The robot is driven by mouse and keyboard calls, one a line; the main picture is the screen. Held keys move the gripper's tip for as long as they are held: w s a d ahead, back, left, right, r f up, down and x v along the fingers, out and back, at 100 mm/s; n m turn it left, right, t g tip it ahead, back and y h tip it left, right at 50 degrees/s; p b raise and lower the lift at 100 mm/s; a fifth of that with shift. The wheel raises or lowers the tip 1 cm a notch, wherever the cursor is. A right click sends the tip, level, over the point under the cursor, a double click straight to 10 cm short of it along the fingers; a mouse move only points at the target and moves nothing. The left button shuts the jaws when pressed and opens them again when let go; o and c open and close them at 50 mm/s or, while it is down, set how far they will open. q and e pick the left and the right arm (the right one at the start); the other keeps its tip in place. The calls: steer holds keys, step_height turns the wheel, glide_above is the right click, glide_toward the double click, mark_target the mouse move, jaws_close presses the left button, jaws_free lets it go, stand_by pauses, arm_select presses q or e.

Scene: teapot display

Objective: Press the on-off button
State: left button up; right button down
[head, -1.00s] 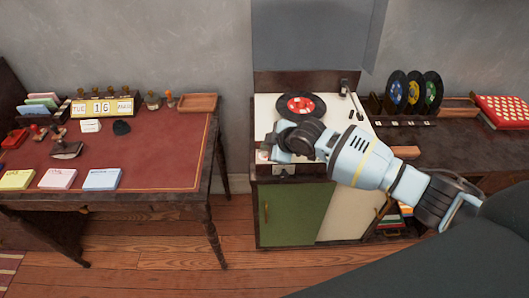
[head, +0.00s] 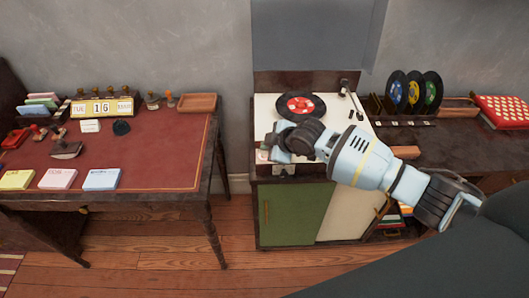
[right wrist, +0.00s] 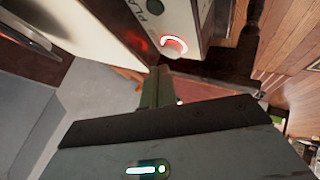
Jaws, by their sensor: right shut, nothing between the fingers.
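The record player (head: 345,130) has a cream top with a black record with a red label (head: 300,106) on it. My right gripper (head: 268,149) is over the front left corner of this top, pointing left, and its fingers are shut and empty. In the right wrist view, the shut fingers (right wrist: 158,88) point at a round button with a glowing white and red ring (right wrist: 174,46). The button sits on a cream panel with partly visible dark lettering. The fingertips appear close to it, but I cannot tell whether they touch. My left gripper is out of view.
A desk with a red top (head: 150,160) stands at left, with stamps, a calendar (head: 102,107) and paper pads. Upright records (head: 413,91) and a red polka-dot box (head: 503,111) are on the cabinet at right. Bare wooden floor lies in front.

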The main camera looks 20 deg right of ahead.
steer(key=shift+f, duration=0.1)
stand_by(0.5)
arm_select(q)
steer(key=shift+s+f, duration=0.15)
arm_select(e)
steer(key=shift+f, duration=0.4)
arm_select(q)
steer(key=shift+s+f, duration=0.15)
arm_select(e)
steer(key=shift+f, duration=0.35)
stand_by(0.4)
steer(key=shift+r, duration=0.1)
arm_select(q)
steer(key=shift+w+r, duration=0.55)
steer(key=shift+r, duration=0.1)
arm_select(e)
steer(key=shift+r, duration=0.7)
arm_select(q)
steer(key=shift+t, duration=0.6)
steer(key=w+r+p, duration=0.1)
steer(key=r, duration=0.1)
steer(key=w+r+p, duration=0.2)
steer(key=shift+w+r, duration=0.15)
arm_select(e)
step_height(320, 180, up, 6)
